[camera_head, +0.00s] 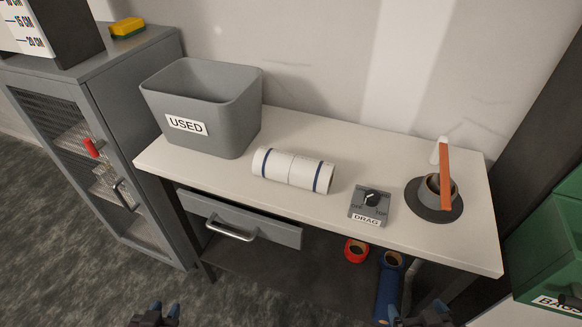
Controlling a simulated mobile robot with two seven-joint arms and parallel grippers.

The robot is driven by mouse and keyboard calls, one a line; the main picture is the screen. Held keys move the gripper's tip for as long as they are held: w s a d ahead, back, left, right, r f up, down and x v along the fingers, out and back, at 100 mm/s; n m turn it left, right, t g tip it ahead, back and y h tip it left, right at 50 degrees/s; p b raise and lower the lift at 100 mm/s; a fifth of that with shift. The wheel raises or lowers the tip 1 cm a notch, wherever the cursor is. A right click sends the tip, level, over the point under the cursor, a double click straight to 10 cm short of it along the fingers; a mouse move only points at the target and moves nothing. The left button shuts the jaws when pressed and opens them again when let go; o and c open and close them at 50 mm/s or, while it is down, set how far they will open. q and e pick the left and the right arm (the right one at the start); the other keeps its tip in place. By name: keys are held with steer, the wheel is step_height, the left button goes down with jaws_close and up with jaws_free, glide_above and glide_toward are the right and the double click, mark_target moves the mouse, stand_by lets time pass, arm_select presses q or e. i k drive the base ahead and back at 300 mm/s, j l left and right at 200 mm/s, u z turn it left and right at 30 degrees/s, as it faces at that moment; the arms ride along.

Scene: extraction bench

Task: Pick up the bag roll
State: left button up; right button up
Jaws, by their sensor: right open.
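The bag roll (292,170) is a white cylinder with dark blue bands near its ends. It lies on its side on the white bench top (225,182), in front of and to the right of the grey bin. My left gripper (158,312) is at the bottom edge, in front of the bench and well apart from the roll. Only its tips show, with a gap between them. My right gripper (412,314) is at the bottom edge, right of centre, open and empty, also apart from the roll.
A grey bin marked USED (205,110) stands behind left. A DRAG dial box (370,203) and a round holder with an orange stick (445,180) stand right. Below are a drawer (240,220), red roll (355,250) and blue tube (390,285). Green crates (550,250) stand at right.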

mark_target(316, 176)
steer(key=i+j+z, duration=0.2)
steer(key=j, duration=0.2)
steer(key=i+j+z, duration=0.2)
steer(key=j, duration=0.25)
steer(key=j+z, duration=0.15)
steer(key=j, duration=0.3)
steer(key=j+z, duration=0.2)
steer(key=j, duration=0.25)
steer(key=i, duration=0.05)
